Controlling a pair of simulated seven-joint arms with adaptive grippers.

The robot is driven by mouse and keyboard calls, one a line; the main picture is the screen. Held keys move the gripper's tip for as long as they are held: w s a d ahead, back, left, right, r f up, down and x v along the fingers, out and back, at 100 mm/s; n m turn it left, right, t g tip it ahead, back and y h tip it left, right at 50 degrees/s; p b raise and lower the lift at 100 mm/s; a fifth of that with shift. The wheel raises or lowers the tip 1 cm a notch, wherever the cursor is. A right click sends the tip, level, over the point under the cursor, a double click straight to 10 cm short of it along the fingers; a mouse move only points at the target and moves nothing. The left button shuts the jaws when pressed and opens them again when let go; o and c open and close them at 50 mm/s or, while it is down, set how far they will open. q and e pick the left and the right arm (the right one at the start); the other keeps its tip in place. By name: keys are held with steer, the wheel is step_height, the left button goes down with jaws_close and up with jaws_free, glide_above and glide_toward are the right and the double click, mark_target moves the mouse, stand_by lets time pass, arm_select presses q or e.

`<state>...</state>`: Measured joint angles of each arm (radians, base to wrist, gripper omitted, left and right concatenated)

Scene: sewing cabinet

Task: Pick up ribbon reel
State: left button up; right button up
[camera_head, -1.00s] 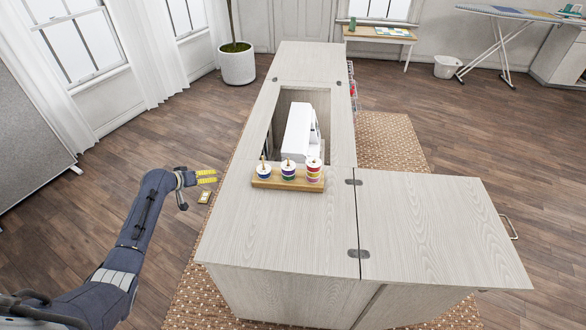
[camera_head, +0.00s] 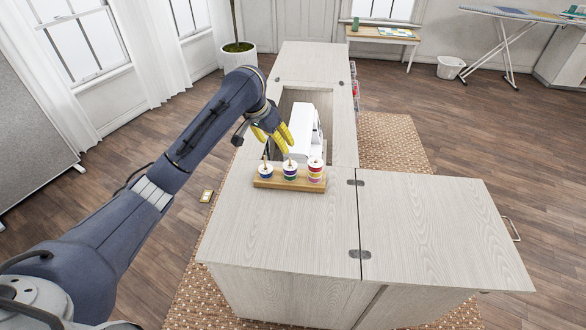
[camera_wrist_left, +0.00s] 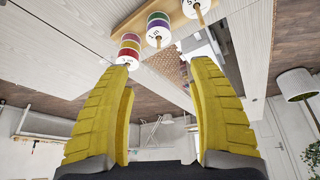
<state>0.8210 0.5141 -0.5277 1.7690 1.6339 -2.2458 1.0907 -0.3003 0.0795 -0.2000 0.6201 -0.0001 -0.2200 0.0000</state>
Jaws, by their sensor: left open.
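Several ribbon reels stand on pegs of a wooden holder (camera_head: 275,183) on the cabinet top. The left stack (camera_head: 265,171) is white and blue, the middle stack (camera_head: 290,171) has green and purple bands, and the right stack (camera_head: 315,171) has red, yellow and purple bands. The left wrist view shows the red-yellow stack (camera_wrist_left: 128,50) and the green-purple stack (camera_wrist_left: 158,29) beyond the fingertips. My left gripper (camera_head: 285,150) is open and empty, with yellow fingers just behind the holder, above the cabinet opening. My right gripper is not in view.
A white sewing machine (camera_head: 308,132) sits in the cabinet opening behind the holder. The cabinet top in front (camera_head: 280,225) and the hinged side leaf (camera_head: 435,230) are clear. A small item (camera_head: 206,196) lies on the floor at the left.

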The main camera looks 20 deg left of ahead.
arm_select(q)
glide_toward(289, 164)
steer(key=x, duration=0.6)
steer(key=shift+w, duration=0.15)
steer(key=shift+x, duration=2.7)
steer(key=shift+d, duration=0.1)
steer(key=c, duration=0.8)
